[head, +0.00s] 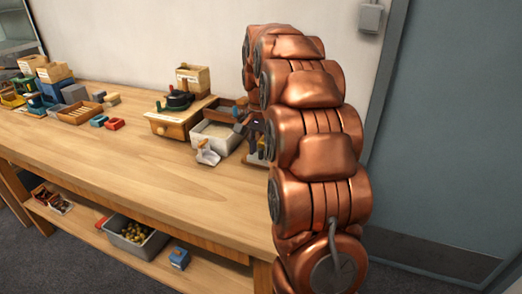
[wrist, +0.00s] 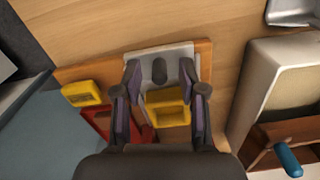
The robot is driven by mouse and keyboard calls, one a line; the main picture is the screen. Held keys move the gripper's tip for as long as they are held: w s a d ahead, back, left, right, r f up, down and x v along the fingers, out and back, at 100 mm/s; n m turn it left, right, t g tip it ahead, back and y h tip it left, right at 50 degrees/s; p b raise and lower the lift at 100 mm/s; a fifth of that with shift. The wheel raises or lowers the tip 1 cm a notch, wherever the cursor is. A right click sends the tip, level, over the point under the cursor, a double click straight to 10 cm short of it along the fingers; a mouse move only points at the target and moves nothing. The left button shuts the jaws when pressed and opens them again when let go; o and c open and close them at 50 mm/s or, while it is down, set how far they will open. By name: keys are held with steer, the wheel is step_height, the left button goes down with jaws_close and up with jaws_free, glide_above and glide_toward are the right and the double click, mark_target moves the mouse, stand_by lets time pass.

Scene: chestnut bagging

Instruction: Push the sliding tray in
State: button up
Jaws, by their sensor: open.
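What looks like the sliding tray is a light grey plate (wrist: 150,54) on a wooden board (wrist: 205,52), seen from above in the wrist view. A dark rounded knob (wrist: 159,70) stands up from the plate. A yellow open-topped box (wrist: 167,108) sits just nearer than the knob. My gripper (wrist: 160,72) is open, its two fingers apart on either side of the knob; I cannot tell if they touch anything. In the head view my copper arm hides most of this spot, and only dark parts of the gripper show by the bins.
A pale bin (wrist: 262,85) stands right of the board, with a metal scoop (wrist: 290,10) beyond it. A red box (wrist: 98,122) and a yellow block (wrist: 82,93) lie at left. In the head view, a wooden box with a crank (head: 172,120) stands on the bench (head: 130,150).

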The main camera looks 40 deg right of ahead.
steer(key=shift+f, duration=0.4)
jaws_close()
stand_by(0.5)
